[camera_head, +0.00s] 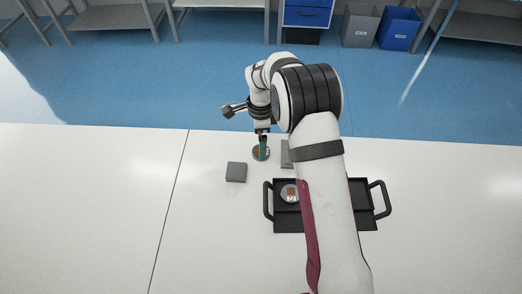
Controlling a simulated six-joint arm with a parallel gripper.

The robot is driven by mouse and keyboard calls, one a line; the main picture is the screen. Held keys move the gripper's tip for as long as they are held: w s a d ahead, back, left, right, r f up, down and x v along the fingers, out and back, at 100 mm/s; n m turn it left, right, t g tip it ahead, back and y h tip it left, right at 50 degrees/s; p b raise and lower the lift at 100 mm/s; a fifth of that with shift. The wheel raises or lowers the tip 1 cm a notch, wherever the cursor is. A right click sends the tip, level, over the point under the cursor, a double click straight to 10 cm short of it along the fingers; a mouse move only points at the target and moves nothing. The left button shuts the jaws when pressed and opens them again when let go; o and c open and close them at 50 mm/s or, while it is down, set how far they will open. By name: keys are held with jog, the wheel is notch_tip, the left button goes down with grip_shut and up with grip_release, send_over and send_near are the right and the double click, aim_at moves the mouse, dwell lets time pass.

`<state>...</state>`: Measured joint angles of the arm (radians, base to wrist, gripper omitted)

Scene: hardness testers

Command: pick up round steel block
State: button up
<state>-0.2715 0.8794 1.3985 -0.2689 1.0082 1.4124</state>
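A round steel block (256,155) lies on the white table, partly hidden behind my gripper. My gripper (262,156) points down at it, with its fingertips over or at the block. The fingers show as one narrow dark and greenish shape, so I cannot tell whether they are open or shut, or whether they touch the block. Another round metal disc (284,198) with a brownish mark sits in the left part of a black tray (289,222).
A dark grey square block (236,172) lies left of the tray. Another grey block (286,158) is partly hidden by my arm. The tray has a handle (267,201) at each side, and my arm crosses its middle. The table's left side is clear.

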aim_at(255, 151)
notch_tip(255, 151, down, 4)
jog(key=shift+d+f, duration=0.1)
grip_shut()
dwell(0.5)
